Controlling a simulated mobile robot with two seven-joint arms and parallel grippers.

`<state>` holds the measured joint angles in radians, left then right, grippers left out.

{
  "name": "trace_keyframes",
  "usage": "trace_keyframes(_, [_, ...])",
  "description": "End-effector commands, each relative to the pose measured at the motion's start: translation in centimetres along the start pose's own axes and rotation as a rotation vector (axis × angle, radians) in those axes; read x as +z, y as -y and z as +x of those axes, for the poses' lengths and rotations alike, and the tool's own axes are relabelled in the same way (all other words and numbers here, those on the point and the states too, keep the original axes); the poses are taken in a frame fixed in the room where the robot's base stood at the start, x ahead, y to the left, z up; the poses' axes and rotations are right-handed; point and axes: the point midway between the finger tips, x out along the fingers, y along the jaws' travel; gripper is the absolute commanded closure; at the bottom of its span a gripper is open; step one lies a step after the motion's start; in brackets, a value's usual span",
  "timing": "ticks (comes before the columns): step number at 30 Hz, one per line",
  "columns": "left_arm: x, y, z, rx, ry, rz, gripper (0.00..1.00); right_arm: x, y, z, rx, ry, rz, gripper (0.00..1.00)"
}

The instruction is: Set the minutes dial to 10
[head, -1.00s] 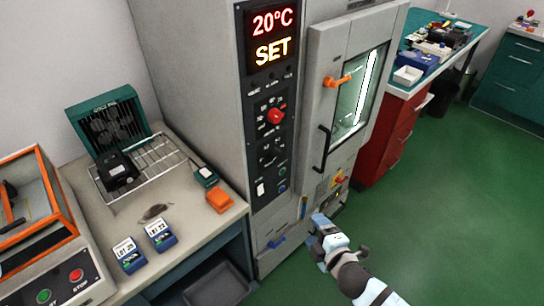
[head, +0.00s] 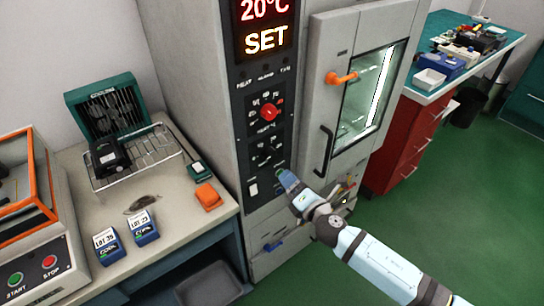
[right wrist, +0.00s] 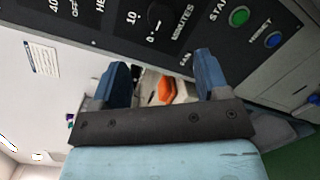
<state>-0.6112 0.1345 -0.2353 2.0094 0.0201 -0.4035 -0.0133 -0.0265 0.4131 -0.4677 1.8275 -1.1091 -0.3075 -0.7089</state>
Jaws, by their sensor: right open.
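The minutes dial is a small black knob (head: 268,153) on the oven's dark control panel, below a larger red knob (head: 270,112). In the right wrist view the black minutes dial (right wrist: 158,14) sits at the top edge, partly cut off, beside the printed 10, 0 and MINUTES. Its exact setting cannot be read. My right gripper (head: 285,177) is just below and right of the dial, in front of the panel's lower part. In the right wrist view my right gripper (right wrist: 162,70) has its two blue fingers apart with nothing between them. My left gripper is out of view.
A green START button (right wrist: 239,16) and a blue RESET button (right wrist: 273,40) lie near the dial. The display (head: 266,25) reads 20°C SET. The oven door handle (head: 324,150) stands out to the right. An orange block (head: 208,196) is on the bench.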

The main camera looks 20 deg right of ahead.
Motion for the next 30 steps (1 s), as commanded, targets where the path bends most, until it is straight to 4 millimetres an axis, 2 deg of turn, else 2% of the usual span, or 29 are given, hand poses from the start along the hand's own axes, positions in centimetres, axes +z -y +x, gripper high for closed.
trace_keyframes(1, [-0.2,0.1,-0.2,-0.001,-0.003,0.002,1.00,0.2,-0.2,1.2,0.002,0.002,-0.001,0.32])
trace_keyframes(9, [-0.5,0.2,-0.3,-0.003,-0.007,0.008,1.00,0.1,-0.1,7.0,0.000,0.003,0.002,0.32])
trace_keyframes(15, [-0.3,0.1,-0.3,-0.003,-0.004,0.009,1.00,0.1,0.0,10.0,0.000,0.002,0.002,0.32])
trace_keyframes(21, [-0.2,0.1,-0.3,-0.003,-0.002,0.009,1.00,0.1,0.0,11.2,-0.001,0.001,0.002,0.32])
trace_keyframes(29, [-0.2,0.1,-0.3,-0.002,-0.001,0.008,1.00,0.0,0.0,11.3,-0.001,0.001,0.002,0.32])
trace_keyframes(30, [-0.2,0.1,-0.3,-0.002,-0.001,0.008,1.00,0.0,0.0,11.3,-0.001,0.001,0.003,0.39])
